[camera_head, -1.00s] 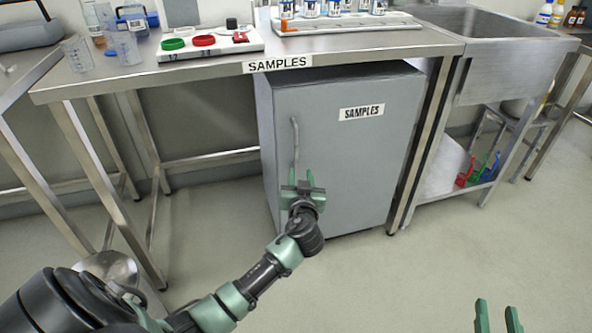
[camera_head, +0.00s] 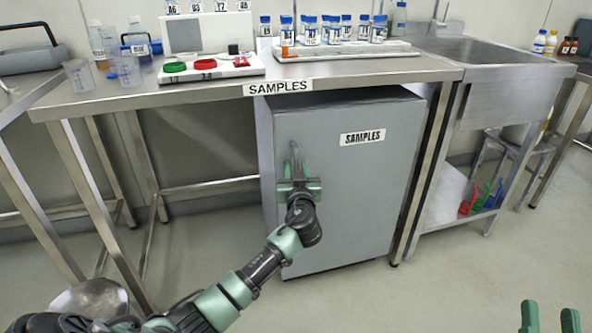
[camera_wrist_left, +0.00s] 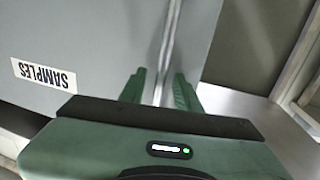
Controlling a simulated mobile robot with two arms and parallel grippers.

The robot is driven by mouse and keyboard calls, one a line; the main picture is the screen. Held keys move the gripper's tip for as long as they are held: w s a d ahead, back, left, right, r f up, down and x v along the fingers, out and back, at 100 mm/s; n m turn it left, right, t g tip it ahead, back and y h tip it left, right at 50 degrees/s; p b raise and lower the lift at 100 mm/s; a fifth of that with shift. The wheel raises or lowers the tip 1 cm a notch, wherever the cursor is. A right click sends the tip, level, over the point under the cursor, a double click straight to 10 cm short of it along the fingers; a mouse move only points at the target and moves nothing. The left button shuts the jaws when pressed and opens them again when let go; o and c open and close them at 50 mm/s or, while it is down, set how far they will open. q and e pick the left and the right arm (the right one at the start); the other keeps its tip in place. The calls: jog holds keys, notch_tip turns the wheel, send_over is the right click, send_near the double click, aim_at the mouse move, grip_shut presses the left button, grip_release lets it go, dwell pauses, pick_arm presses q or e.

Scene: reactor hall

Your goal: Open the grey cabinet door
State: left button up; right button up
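The grey cabinet (camera_head: 350,190) stands under the steel table, and its door, with a SAMPLES label (camera_head: 362,136), looks closed. The upright handle (camera_head: 281,152) is near the door's left edge, its lower part covered by my left gripper. My left gripper (camera_head: 296,168) is in front of the handle. In the left wrist view, its two green fingers (camera_wrist_left: 159,88) are apart, with the thin pale handle (camera_wrist_left: 168,45) running between them; I cannot tell whether they touch it. My right gripper (camera_head: 551,312) is open and empty at the lower right.
The steel table (camera_head: 400,72) above the cabinet holds a sample rack (camera_head: 340,52), a tray with coloured lids (camera_head: 215,68) and beakers (camera_head: 128,72). A sink (camera_head: 480,60) stands to the right.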

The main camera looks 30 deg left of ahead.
pick_arm(q)
grip_shut()
dwell(1.4)
